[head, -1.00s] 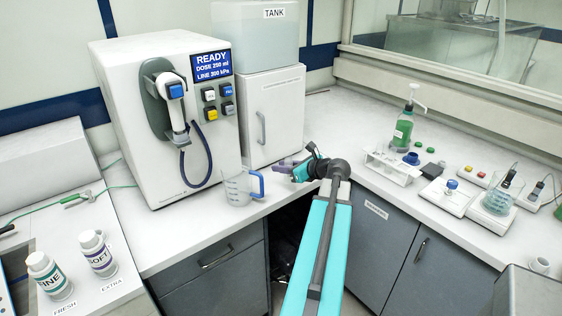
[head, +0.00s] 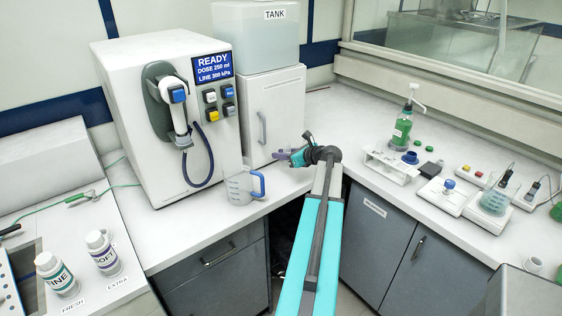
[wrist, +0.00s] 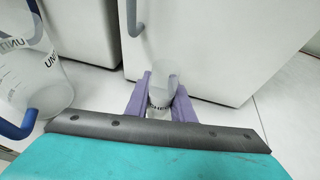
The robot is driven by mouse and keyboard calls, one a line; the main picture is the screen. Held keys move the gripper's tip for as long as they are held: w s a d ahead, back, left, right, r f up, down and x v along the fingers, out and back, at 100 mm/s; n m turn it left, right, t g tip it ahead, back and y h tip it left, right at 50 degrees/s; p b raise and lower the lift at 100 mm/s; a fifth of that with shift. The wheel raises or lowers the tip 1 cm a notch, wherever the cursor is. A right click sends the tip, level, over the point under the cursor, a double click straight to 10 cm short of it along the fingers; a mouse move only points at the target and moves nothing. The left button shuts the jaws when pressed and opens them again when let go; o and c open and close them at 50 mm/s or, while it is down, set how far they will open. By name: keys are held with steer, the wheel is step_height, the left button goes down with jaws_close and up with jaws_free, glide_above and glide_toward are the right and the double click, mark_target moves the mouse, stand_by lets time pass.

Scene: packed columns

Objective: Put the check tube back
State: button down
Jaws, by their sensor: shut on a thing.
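My gripper (wrist: 161,90) has purple fingers shut on the check tube (wrist: 159,96), a small clear tube with a dark-lettered label, partly hidden between the fingers. In the head view my gripper (head: 283,154) is over the counter in front of the white cabinet under the tank. The tube itself is too small to make out there. A white rack (head: 391,164) stands on the right counter, to the right of my gripper. I cannot tell whether the tube touches the counter.
A measuring jug (head: 240,187) with a blue handle stands left of my gripper, close by in the wrist view (wrist: 38,82). The white dosing machine (head: 165,120) and cabinet (head: 273,118) stand behind. A green pump bottle (head: 403,128) and a blue cap (head: 410,157) are near the rack.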

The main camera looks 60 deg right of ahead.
steer(key=shift+f, duration=0.1)
stand_by(0.3)
steer(key=shift+f+p, duration=0.85)
steer(key=shift+f, duration=0.8)
steer(key=shift+f, duration=0.15)
steer(key=c, duration=1.5)
jaws_free()
steer(key=shift+c, duration=0.2)
steer(key=shift+s+r, duration=0.1)
steer(key=shift+r, duration=0.1)
steer(key=shift+s, duration=0.4)
steer(key=b+v, duration=0.3)
steer(key=v, duration=0.6)
steer(key=shift+s+r, duration=0.2)
steer(key=shift+s, duration=0.15)
steer(key=shift+s+a+r+b, duration=0.15)
steer(key=shift+s+r+b, duration=0.2)
steer(key=shift+s, duration=0.25)
